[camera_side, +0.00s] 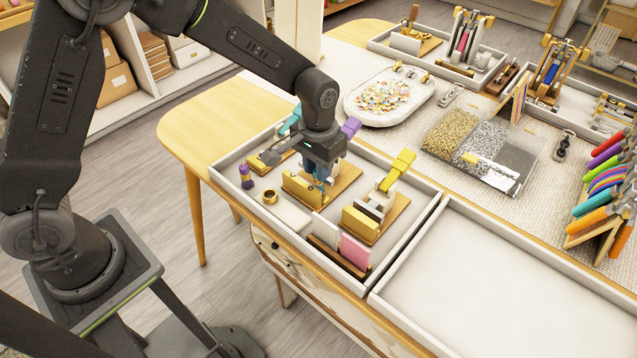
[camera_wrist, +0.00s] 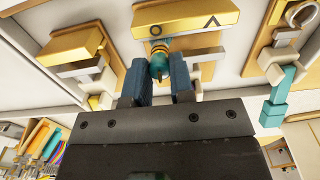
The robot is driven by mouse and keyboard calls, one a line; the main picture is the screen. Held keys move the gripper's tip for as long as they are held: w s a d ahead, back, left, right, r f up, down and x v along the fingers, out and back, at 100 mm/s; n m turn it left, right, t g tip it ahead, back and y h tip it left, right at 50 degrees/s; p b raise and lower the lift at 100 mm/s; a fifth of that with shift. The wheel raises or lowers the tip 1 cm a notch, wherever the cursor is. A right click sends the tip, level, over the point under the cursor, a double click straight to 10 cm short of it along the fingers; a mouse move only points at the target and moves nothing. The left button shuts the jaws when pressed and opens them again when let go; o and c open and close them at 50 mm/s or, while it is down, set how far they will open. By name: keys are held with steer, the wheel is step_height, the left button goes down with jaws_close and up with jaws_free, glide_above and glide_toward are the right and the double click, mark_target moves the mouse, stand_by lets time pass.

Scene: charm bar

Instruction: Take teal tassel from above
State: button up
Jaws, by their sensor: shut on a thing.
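The teal tassel (camera_wrist: 159,65) shows in the wrist view as a small teal piece with a gold band at its top. My gripper (camera_wrist: 161,76) is shut on it, with one blue finger on each side. In the side view my gripper (camera_side: 321,186) points down into the white tray (camera_side: 226,186), beside a gold block (camera_side: 301,190) on a wooden base. The fingers and wrist hide most of the tassel there, and I cannot tell whether it is clear of the surface below.
Stands with a yellow (camera_side: 398,168), a purple (camera_side: 351,127) and a teal (camera_side: 290,119) part surround my gripper closely. The right-hand tray (camera_side: 510,290) is empty.

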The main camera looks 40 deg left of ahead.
steer(key=shift+r, duration=2.1)
